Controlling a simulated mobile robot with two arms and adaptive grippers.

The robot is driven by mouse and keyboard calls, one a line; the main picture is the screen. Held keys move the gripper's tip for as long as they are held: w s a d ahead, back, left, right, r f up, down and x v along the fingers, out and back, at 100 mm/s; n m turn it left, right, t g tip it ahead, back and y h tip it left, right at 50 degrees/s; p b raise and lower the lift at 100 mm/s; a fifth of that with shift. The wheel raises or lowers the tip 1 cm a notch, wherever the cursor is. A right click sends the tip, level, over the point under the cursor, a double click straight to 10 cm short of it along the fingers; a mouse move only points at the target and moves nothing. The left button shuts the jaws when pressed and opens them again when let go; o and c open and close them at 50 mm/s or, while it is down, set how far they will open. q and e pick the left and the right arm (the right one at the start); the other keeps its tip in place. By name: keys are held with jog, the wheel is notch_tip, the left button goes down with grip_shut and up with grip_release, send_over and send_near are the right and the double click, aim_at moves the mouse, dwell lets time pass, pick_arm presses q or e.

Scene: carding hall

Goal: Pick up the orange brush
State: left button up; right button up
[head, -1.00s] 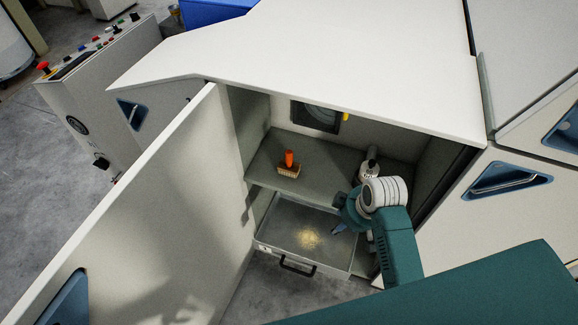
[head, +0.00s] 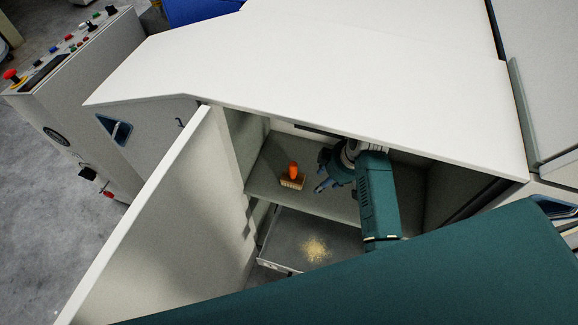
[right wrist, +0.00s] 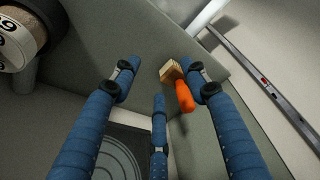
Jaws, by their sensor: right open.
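The orange brush stands on the cabinet shelf (head: 262,178), its orange handle (head: 293,170) up and its tan bristle block down. My right gripper (head: 322,184) is open and empty over the shelf, just right of the brush and apart from it. In the right wrist view the brush (right wrist: 184,97) shows right of centre, beside the tip of the right-hand finger. The blue fingers of the gripper (right wrist: 160,84) are spread. I cannot tell from this view whether a finger touches the brush. My left gripper is not in view.
The open cabinet door (head: 150,225) stands on the left and the white cabinet top (head: 330,90) overhangs the shelf. A pulled-out tray (head: 282,228) below holds a yellowish pile (head: 315,250). A labelled cylindrical thing (right wrist: 22,35) stands at the upper left of the wrist view.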

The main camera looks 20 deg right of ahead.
aim_at(294, 165)
jog(key=w+a, duration=0.2)
jog(key=w, duration=0.1)
jog(key=w+a, duration=0.2)
jog(key=w, duration=0.1)
jog(key=w+a, duration=0.2)
jog(key=w, duration=0.1)
jog(key=shift+a+r+p, duration=0.25)
jog(key=shift+p, duration=0.1)
jog(key=x, duration=0.5)
jog(key=shift+d, duration=0.1)
grip_shut()
